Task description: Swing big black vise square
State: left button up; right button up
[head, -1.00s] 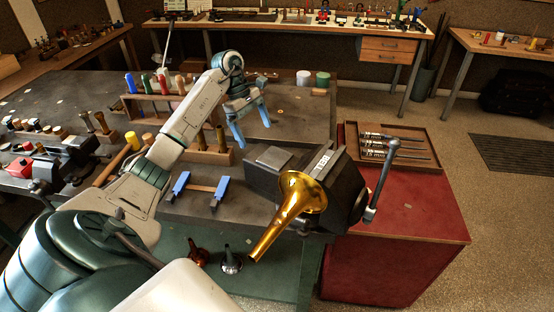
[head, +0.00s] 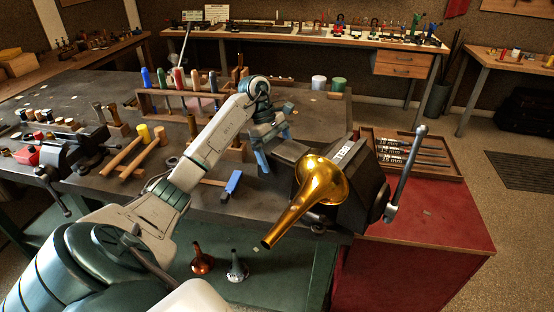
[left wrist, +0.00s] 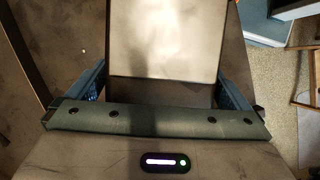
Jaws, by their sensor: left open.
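The big black vise (head: 362,178) sits at the bench's right corner, with a white label on top and a steel handle bar at its right. It stands at an angle to the bench edge. A brass horn bell (head: 322,182) is in front and hides part of it. My left gripper (head: 274,147) is open at the vise's back left end. In the left wrist view its blue fingers (left wrist: 163,84) lie either side of a pale, flat-topped block of the vise (left wrist: 165,38). I cannot tell whether they touch it. My right gripper is not in view.
A blue-ended clamp bar (head: 232,182) lies left of the horn. A smaller vise (head: 78,148) is farther left. A tray of tools (head: 455,170) sits on the red cabinet at the right.

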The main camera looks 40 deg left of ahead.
aim_at(275, 181)
pick_arm(q)
jog(key=shift+s, duration=0.1)
jog(key=c, duration=1.2)
jog(key=shift+s+f+n+b, duration=0.25)
jog(key=shift+s+n+b, duration=0.05)
jog(key=shift+s+b, duration=0.15)
jog(key=s+n+b, duration=0.1)
jog(key=s+d+n+t+b, duration=0.1)
jog(key=s, duration=0.1)
jog(key=s+n+b, duration=0.1)
jog(key=b, duration=0.1)
jog(key=shift+s+d+t+y, duration=0.2)
jog(key=shift+d+t+y, duration=0.1)
jog(key=shift+s+d+r+n+b, duration=0.2)
jog(key=shift+s+d+n+b, duration=0.15)
jog(key=shift+n, duration=0.25)
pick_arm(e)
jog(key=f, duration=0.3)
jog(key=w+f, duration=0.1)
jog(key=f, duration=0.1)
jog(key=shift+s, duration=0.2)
